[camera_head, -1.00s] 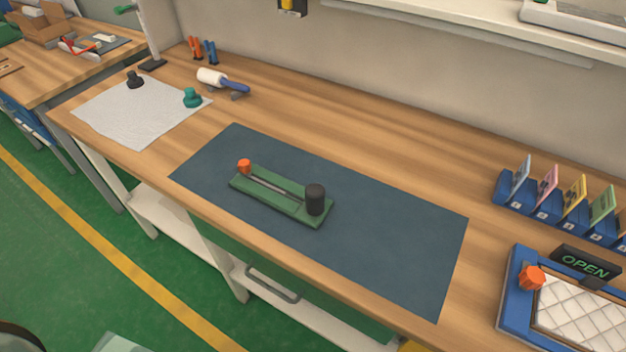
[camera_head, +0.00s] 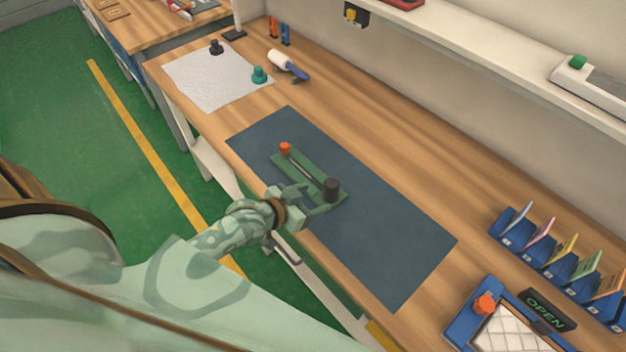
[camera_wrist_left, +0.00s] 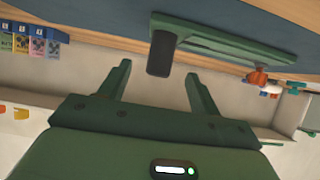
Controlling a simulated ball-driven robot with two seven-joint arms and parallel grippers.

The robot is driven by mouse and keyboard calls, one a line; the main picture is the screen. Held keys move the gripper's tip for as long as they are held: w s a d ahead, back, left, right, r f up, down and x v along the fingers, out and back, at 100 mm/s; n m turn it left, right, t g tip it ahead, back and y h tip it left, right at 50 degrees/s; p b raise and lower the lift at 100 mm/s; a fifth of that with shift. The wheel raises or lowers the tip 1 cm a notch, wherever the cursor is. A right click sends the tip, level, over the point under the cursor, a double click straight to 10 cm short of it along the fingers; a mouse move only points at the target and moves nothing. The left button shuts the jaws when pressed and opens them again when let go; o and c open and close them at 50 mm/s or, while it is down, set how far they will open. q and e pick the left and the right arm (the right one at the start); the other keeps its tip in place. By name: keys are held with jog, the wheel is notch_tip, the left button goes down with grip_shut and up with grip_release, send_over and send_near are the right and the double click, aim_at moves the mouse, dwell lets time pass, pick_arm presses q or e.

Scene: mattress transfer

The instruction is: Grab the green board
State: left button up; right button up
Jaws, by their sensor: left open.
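The green board (camera_head: 293,172) lies on the dark blue mat (camera_head: 390,245). It has an orange knob (camera_head: 285,148) at its far left end and a black cylinder (camera_head: 332,188) at its near right end. My left gripper (camera_head: 318,196) is at the board's near edge, open and empty. In the left wrist view its two fingers (camera_wrist_left: 157,88) are apart, and the black cylinder (camera_wrist_left: 160,53) shows just beyond the gap between them. The green board (camera_wrist_left: 230,45) and orange knob (camera_wrist_left: 257,78) show there too. My right gripper is not in view.
A white sheet (camera_head: 205,85) with black and teal knobs lies at the back left, beside a white roller (camera_head: 280,62). A blue card rack (camera_head: 560,258) and blue-framed tray (camera_head: 462,325) stand at the right. Wood behind the mat is clear.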

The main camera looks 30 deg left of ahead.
aim_at(326, 193)
pick_arm(q)
jog(key=b+x, duration=0.1)
jog(key=x, duration=0.4)
jog(key=shift+a+f, duration=0.1)
jog(key=b+x, duration=0.1)
jog(key=x, duration=0.4)
jog(key=shift+w+b, duration=0.3)
jog(key=c, duration=0.3)
grip_shut()
